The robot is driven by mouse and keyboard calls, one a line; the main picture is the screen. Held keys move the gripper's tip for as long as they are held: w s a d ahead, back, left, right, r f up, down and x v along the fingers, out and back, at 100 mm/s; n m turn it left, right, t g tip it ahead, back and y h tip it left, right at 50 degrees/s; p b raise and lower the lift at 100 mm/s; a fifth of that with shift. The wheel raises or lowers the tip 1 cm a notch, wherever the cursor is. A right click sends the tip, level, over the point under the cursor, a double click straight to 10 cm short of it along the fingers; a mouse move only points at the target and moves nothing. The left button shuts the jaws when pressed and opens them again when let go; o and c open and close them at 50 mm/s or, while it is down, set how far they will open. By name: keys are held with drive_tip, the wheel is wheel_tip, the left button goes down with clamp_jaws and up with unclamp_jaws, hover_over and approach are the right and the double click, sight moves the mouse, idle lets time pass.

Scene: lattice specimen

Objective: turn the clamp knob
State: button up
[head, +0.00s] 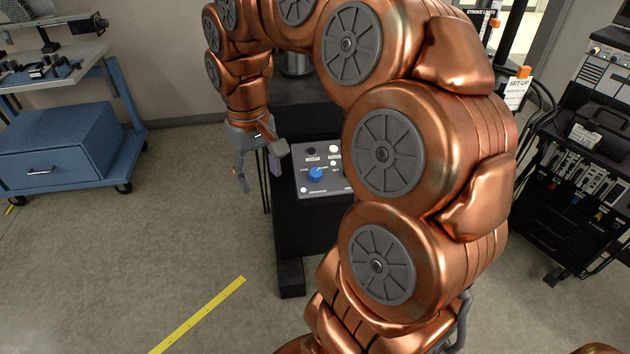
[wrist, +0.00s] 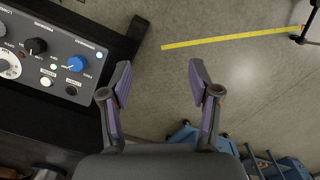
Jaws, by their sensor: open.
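A blue knob (head: 316,173) sits on the sloped grey control panel (head: 318,189) of the black machine. It also shows in the wrist view (wrist: 77,63), near the panel's right end. The printed labels are too small to read surely, so I cannot confirm that this is the clamp knob. A black knob (wrist: 36,46) and a white-faced dial (wrist: 6,71) are further left on the panel. My gripper (head: 257,180) is open and empty, left of the panel in the head view. In the wrist view its fingers (wrist: 160,70) are spread over bare floor, apart from the knob.
The panel also carries small buttons (wrist: 71,90). A blue wheeled cabinet (head: 60,145) stands at the left. A black equipment cart (head: 585,150) stands at the right. Yellow tape (head: 200,314) marks the floor. The floor left of the machine is clear.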

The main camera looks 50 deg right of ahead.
drive_tip(key=w+d+f+m+b, duration=0.1)
drive_tip(key=w+d+f+b, duration=0.1)
drive_tip(key=d, duration=0.4)
drive_tip(key=w+d+f+m+b, duration=0.1)
drive_tip(key=w+d+f, duration=0.2)
drive_tip(key=d, duration=0.2)
drive_tip(key=m+b, duration=0.2)
hover_over(315, 171)
wheel_tip(315, 171, down, 3)
drive_tip(key=shift+a+r+h, duration=0.1)
drive_tip(key=shift+a+h, duration=0.05)
drive_tip(key=shift+h, duration=0.15)
drive_tip(key=shift+s+f, duration=0.1)
drive_tip(key=shift+f, duration=3.75)
drive_tip(key=shift+c, duration=0.2)
drive_tip(key=c, duration=1.1)
